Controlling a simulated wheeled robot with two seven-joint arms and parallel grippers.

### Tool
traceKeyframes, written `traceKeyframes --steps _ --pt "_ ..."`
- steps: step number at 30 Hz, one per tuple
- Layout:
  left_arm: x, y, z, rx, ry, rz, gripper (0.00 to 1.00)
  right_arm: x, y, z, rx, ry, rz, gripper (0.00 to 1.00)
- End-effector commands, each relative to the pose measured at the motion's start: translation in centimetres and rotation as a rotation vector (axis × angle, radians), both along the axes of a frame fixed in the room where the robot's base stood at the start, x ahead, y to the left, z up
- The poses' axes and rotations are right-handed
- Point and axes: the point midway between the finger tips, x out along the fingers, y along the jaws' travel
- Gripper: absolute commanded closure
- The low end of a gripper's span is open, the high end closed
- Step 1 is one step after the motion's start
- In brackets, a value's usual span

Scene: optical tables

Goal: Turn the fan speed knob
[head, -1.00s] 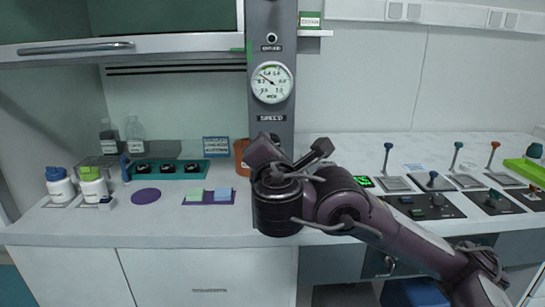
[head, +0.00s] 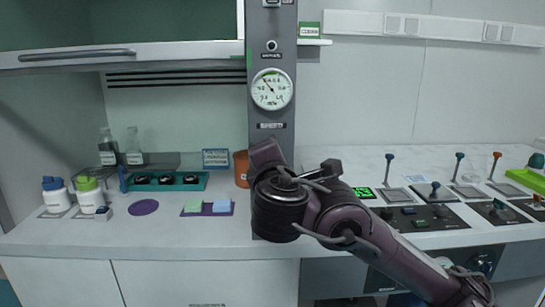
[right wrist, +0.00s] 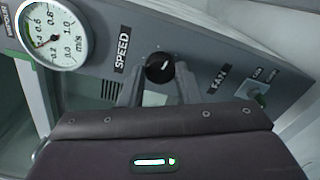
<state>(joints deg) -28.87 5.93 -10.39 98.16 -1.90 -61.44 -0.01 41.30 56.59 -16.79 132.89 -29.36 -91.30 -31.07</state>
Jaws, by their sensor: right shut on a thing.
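The fan speed knob (right wrist: 160,67) is round and black with a white pointer line. It sits on the grey panel between the SPEED and FAN labels in the right wrist view. My right gripper (right wrist: 159,82) has one finger on each side of the knob and is shut on it. A round white m/s gauge (right wrist: 52,36) is beside the SPEED label. The gauge also shows on the grey column in the head view (head: 272,89). In the head view my right arm hides the knob and the fingertips. My left gripper is in neither current view.
A green knob (right wrist: 260,88) sits on the panel past the FAN label. Left on the bench are white bottles (head: 56,195), a teal tray (head: 190,181) and a purple disc (head: 143,207). Levers and black control panels (head: 425,217) stand to the right.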

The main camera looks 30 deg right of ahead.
Motion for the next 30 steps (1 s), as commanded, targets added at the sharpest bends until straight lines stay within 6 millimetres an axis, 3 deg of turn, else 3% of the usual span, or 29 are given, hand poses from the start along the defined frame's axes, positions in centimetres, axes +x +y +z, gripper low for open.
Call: traceKeyframes --steps 4,5,9,20,30 --pt "0.0 0.0 0.0 0.000 0.000 0.000 0.83 0.0 0.0 -0.1 -0.002 0.003 0.001 0.93" --pt "0.0 0.0 0.0 0.000 0.000 0.000 0.83 0.0 0.0 -0.1 -0.002 0.003 0.001 0.67" --pt "0.0 0.0 0.0 0.000 0.000 0.000 0.83 0.0 0.0 -0.1 -0.002 0.003 0.001 0.49" --pt "0.0 0.0 0.0 0.000 -0.002 0.000 0.83 -0.3 0.2 0.0 -0.001 0.002 0.001 0.48" --pt "-0.3 0.5 -2.1 0.002 -0.010 0.011 0.83 -4.7 3.0 -0.1 0.001 0.002 0.005 0.48"
